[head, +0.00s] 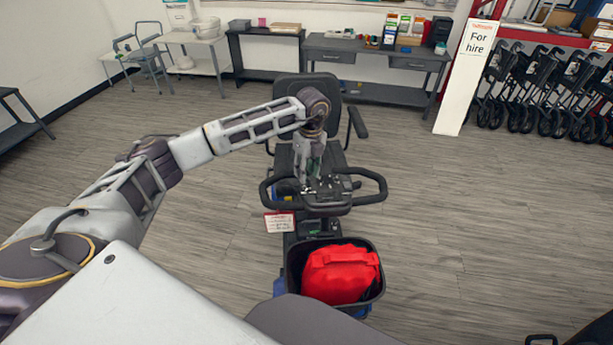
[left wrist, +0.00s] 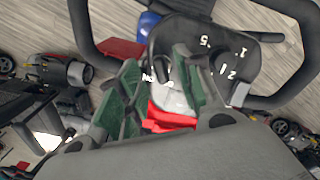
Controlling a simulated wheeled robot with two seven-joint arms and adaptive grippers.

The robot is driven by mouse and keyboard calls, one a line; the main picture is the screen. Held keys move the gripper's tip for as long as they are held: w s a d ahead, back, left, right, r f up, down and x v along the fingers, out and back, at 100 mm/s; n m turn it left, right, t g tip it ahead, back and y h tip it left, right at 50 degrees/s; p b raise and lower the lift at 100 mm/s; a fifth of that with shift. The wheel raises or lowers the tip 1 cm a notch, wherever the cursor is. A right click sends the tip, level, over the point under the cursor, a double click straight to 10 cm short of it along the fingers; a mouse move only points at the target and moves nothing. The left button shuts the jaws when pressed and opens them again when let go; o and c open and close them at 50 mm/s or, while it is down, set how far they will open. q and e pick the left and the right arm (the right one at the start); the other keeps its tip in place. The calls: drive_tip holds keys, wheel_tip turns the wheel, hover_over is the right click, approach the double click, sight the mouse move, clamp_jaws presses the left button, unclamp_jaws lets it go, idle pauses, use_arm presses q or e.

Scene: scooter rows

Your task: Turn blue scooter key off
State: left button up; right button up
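The scooter (head: 345,90) stands ahead of me, with blue body parts low by the basket (head: 279,287). Its black handlebar (head: 372,190) faces me. In the left wrist view, its dark control panel (left wrist: 205,42) carries white dial marks and "ON" lettering. My left gripper (head: 311,187) reaches down over this panel. In the left wrist view the gripper (left wrist: 160,62) shows two green-padded fingers apart, with the lettering between them. A small dark part there may be the key, but I cannot tell its position or whether a finger touches it.
A black front basket (head: 375,293) holds a red bag (head: 341,273). A tag (head: 280,222) hangs below the handlebar. Folded walkers (head: 550,85) and a "For hire" sign (head: 472,65) stand back right. Desks (head: 375,60) line the back wall.

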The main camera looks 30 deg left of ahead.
use_arm(q)
wheel_tip(320, 180, up, 8)
drive_tip(key=shift+w+d+r, duration=0.15)
drive_tip(key=shift+w+r, duration=0.05)
drive_tip(key=shift+w, duration=0.15)
idle(0.7)
